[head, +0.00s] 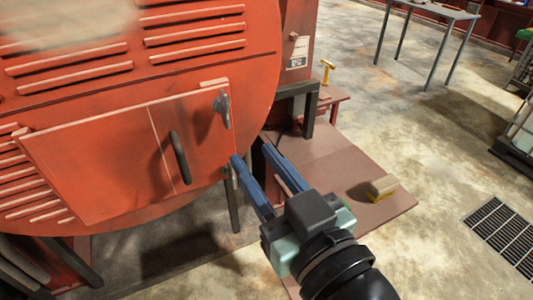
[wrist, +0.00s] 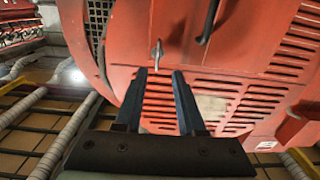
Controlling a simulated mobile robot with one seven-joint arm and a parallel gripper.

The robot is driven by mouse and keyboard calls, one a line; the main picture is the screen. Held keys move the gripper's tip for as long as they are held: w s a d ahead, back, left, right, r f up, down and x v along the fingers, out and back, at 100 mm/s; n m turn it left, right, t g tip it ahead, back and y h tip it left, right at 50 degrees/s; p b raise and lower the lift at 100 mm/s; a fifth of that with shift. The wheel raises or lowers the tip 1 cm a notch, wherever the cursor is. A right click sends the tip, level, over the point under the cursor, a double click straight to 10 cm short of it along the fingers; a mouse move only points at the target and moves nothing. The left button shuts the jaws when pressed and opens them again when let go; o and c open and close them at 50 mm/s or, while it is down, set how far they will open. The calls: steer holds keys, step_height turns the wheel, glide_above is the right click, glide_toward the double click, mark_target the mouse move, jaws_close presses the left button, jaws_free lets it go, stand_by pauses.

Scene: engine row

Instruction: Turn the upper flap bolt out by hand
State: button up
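The upper flap bolt (head: 222,105) is a small grey metal latch at the upper right corner of the red flap (head: 110,160). My gripper (head: 251,157) is open and empty, below and right of that bolt in the head view. Its blue fingers point at the housing's right edge. A lower bolt (head: 229,172) is partly hidden by a finger. The wrist view looks upside down. There a bolt (wrist: 156,54), by its place beside the handle and louvres the upper one, shows just beyond the gap between my fingertips (wrist: 159,72), apart from them.
A dark curved handle (head: 180,157) sticks out of the flap, left of the bolts; it also shows in the wrist view (wrist: 208,22). A brown bench (head: 365,215) with a wood-and-yellow brush-like item (head: 383,186) lies below my gripper.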

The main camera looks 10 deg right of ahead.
steer(key=shift+p+v, duration=0.8)
steer(key=shift+p, duration=0.6)
steer(key=shift+r, duration=0.15)
